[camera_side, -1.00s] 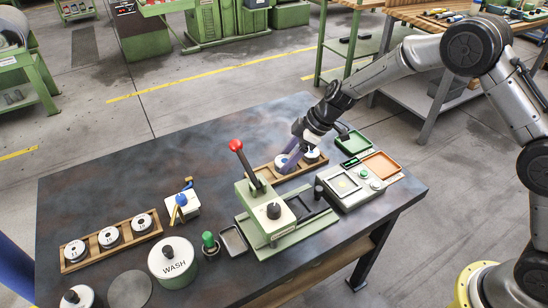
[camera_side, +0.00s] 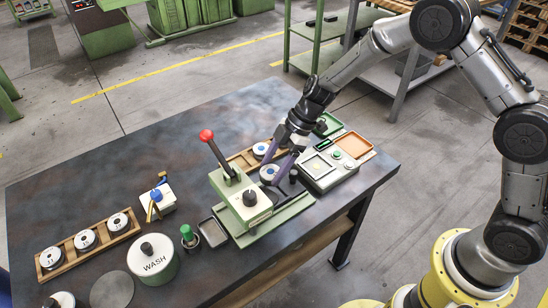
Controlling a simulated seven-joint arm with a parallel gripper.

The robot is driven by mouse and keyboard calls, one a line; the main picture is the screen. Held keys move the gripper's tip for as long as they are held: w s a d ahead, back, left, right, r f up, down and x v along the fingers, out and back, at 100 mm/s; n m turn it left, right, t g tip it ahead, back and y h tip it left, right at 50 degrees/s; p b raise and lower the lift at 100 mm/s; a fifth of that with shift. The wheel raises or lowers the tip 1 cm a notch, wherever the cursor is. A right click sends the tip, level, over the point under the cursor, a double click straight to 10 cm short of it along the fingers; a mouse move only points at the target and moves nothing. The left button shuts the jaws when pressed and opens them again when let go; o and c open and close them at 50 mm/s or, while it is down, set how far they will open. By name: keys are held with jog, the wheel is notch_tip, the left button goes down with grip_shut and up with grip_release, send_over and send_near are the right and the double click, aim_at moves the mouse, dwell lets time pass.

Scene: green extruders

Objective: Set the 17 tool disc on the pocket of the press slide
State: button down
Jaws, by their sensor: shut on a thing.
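My gripper (camera_side: 277,166) is shut on a pale metal disc (camera_side: 269,173) with a dark centre. It holds the disc upright-axis, roughly flat, at the near side of the wooden rack. The disc's number is too small to read. The green press (camera_side: 241,203) with a red-knobbed lever stands just left of and below the disc. Its slide (camera_side: 290,197) sticks out to the right, dark on top, close below the gripper. The pocket is partly hidden by the fingers and disc. I cannot tell whether the disc touches the slide.
Another disc (camera_side: 261,149) sits in the wooden rack (camera_side: 240,160) behind. A grey measuring device (camera_side: 327,170) and an orange tray (camera_side: 353,144) stand right. A left rack (camera_side: 67,260) holds three discs. A WASH pot (camera_side: 152,262) and green-knobbed tool (camera_side: 188,237) stand in front.

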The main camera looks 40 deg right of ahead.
jog(key=shift+w+f, duration=0.1)
jog(key=shift+f, duration=3.3)
jog(key=shift+c, duration=0.8)
grip_release()
jog(key=shift+o, duration=0.8)
jog(key=shift+f, duration=0.1)
jog(key=shift+d, duration=0.1)
